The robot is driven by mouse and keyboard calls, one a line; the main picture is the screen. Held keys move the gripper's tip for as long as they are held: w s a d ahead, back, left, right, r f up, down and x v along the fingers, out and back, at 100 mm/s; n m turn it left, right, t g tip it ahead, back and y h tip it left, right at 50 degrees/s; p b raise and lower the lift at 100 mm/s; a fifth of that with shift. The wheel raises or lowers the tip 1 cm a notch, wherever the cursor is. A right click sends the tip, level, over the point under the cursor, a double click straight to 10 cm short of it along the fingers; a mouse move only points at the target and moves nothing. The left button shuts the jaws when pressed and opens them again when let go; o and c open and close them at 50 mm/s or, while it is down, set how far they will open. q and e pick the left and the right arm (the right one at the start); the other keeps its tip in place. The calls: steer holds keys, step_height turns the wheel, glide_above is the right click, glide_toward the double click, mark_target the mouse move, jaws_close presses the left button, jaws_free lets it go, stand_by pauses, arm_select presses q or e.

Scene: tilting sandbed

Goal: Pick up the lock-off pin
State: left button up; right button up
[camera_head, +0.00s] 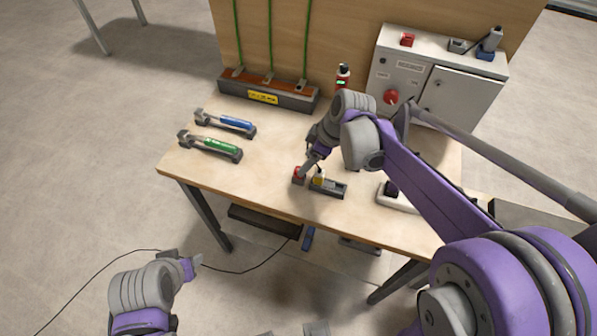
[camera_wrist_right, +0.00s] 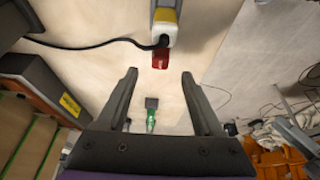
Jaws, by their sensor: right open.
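A small red piece (camera_head: 298,175) sits near the front of the workbench, beside a dark holder with a yellow and white part (camera_head: 320,181). It may be the lock-off pin, but I cannot tell for sure. In the right wrist view, a red block (camera_wrist_right: 160,58) shows at the end of a yellow and white body (camera_wrist_right: 164,20), just beyond the fingertips. My right gripper (camera_wrist_right: 160,74) is open with nothing between its fingers; in the head view it (camera_head: 308,168) is close to the red piece. My left gripper (camera_head: 191,266) is in front of the bench, its jaws unclear.
A green-handled tool (camera_head: 216,146) and a blue-handled tool (camera_head: 231,123) lie at the bench's left. A dark rack (camera_head: 268,95) with green cords stands behind. A grey cabinet (camera_head: 450,88) with a red knob (camera_head: 391,97) stands at back right. Bare bench lies around the front left.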

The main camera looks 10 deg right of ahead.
steer(key=x, duration=0.5)
steer(key=shift+f, duration=0.2)
jaws_close()
